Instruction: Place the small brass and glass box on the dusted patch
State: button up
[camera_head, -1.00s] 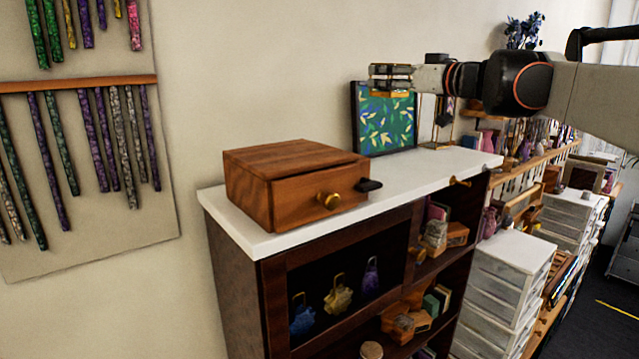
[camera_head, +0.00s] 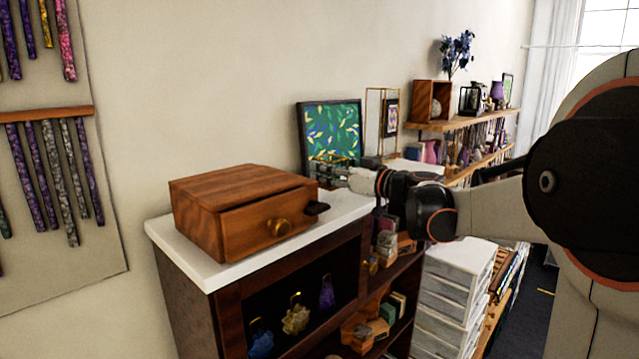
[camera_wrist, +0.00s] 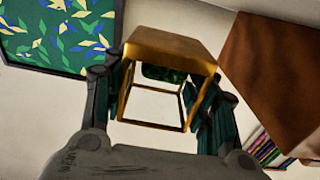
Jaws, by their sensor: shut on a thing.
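My gripper (camera_wrist: 168,92) is shut on the small brass and glass box (camera_wrist: 165,48), one finger on each side of its brass frame. The box looks tilted in the wrist view, with a solid brass face toward the top. In the head view my gripper (camera_head: 340,173) and the small box (camera_head: 326,164) are low near the right part of the white cabinet top (camera_head: 270,250), in front of the leafy picture. Whether the box touches the top cannot be told. I cannot make out a dusted patch.
A wooden drawer box (camera_head: 243,210) with a brass knob and a dark tab stands left of my gripper. The leafy framed picture (camera_head: 331,133) leans behind, beside a tall brass frame (camera_head: 381,122). Shelves (camera_head: 470,122) with trinkets lie to the right.

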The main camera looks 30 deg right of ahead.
aim_at(330, 186)
jog(key=shift+f+p, duration=0.3)
jog(key=shift+f, duration=1.7)
jog(key=shift+s, duration=0.1)
jog(key=shift+f, duration=0.15)
jog(key=o, duration=1.2)
